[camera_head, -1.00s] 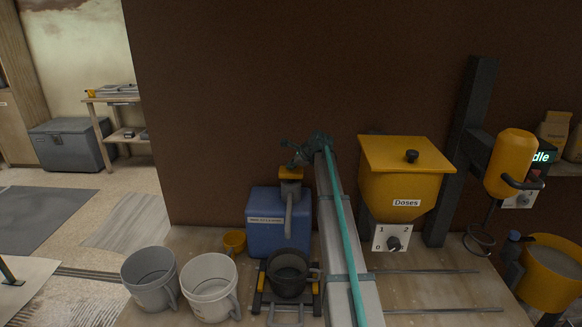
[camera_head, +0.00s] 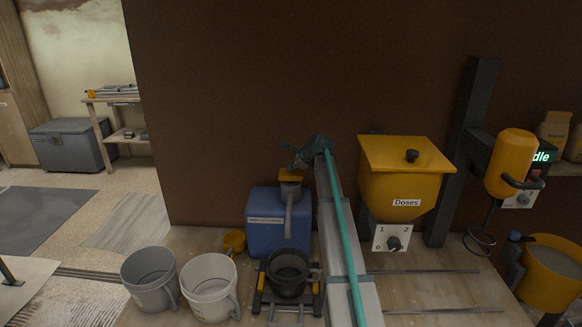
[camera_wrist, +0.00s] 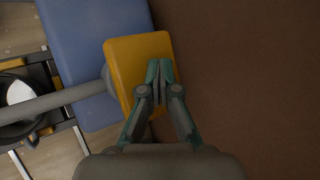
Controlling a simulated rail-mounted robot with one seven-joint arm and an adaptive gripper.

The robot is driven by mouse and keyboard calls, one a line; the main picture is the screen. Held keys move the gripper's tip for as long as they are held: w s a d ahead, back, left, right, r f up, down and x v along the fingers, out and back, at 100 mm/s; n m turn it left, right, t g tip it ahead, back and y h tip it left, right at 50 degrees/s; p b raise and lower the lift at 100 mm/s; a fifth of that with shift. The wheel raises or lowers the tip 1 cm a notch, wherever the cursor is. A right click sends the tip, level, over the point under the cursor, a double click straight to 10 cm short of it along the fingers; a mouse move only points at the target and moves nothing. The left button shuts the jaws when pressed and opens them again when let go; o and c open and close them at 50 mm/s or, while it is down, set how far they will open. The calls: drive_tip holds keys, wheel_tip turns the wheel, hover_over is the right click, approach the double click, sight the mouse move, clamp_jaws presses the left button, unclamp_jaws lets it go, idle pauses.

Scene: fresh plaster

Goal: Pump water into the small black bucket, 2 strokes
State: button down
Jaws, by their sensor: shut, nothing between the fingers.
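The small black bucket (camera_head: 288,274) stands on a small dark rack in front of the blue water container (camera_head: 268,222). The container has a pump with a yellow top (camera_head: 290,174) and a grey spout (camera_head: 289,212) that points down over the bucket. My gripper (camera_head: 294,164) is shut and empty, just above the pump's yellow top. In the wrist view, my gripper's closed fingertips (camera_wrist: 159,70) lie over the yellow top (camera_wrist: 124,62); I cannot tell whether they touch it. The bucket (camera_wrist: 18,110) shows at the left edge there, partly under the spout (camera_wrist: 75,97).
A yellow dosing hopper (camera_head: 403,180) is at the right, with a yellow mixer (camera_head: 511,163) farther right. A brown wall (camera_head: 230,100) rises close behind.

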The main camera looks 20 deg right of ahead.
sight(292, 173)
drive_tip(key=shift+f, duration=0.65)
idle(0.3)
drive_tip(key=shift+r, duration=0.1)
drive_tip(key=shift+r+p, duration=1.45)
drive_tip(key=shift+r, duration=1.25)
drive_tip(key=shift+r, duration=0.1)
wheel_tip(292, 173, up, 5)
drive_tip(key=p, duration=0.2)
drive_tip(key=shift+p, duration=0.4)
drive_tip(key=shift+w, duration=0.1)
